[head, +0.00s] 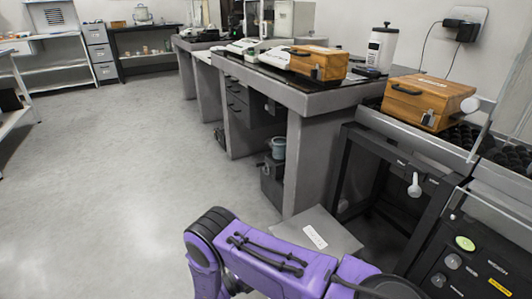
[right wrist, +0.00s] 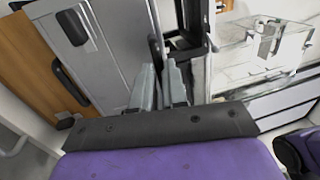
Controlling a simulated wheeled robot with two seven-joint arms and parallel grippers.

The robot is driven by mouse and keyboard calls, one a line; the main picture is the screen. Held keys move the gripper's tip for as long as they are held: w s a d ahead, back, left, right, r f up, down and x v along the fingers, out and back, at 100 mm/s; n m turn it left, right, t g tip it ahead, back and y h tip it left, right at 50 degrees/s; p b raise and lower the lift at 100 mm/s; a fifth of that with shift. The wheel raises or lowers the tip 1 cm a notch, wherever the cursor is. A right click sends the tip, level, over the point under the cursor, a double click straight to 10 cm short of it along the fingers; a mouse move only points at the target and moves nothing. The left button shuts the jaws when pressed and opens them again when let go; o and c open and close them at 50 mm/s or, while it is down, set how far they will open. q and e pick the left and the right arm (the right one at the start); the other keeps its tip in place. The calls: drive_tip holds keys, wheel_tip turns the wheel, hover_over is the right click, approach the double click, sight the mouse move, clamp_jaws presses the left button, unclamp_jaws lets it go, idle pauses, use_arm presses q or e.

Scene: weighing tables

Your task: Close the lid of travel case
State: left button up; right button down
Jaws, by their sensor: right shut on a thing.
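A flat grey panel with a white label (head: 322,222) shows low in the head view, partly hidden behind my purple arm. I take it for the travel case lid. The exact spot of the grip is hidden. The body of the case is not clear in either view. My left gripper is not in view.
A wooden box (head: 425,100) sits on the dark bench at right. Another wooden box (head: 318,63) stands on the grey table (head: 315,100) beside a white canister (head: 382,48). A glass-walled balance (right wrist: 265,45) is at right in the wrist view. The floor at left is clear.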

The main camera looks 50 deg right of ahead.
drive_tip(key=shift+s+a+f, duration=0.15)
drive_tip(key=shift+s+f, duration=0.05)
drive_tip(key=shift+f, duration=0.3)
drive_tip(key=c, duration=1.3)
unclamp_jaws()
drive_tip(key=shift+c, duration=0.2)
drive_tip(key=shift+o, duration=0.9)
drive_tip(key=shift+f, duration=0.2)
drive_tip(key=shift+w+r, duration=0.1)
drive_tip(key=shift+r, duration=0.1)
drive_tip(key=shift+d, duration=0.2)
drive_tip(key=shift+w, duration=0.1)
drive_tip(key=b+v, duration=0.1)
drive_tip(key=v, duration=0.9)
drive_tip(key=shift+a, duration=0.35)
drive_tip(key=shift+r+n, duration=0.1)
drive_tip(key=shift+n, duration=0.2)
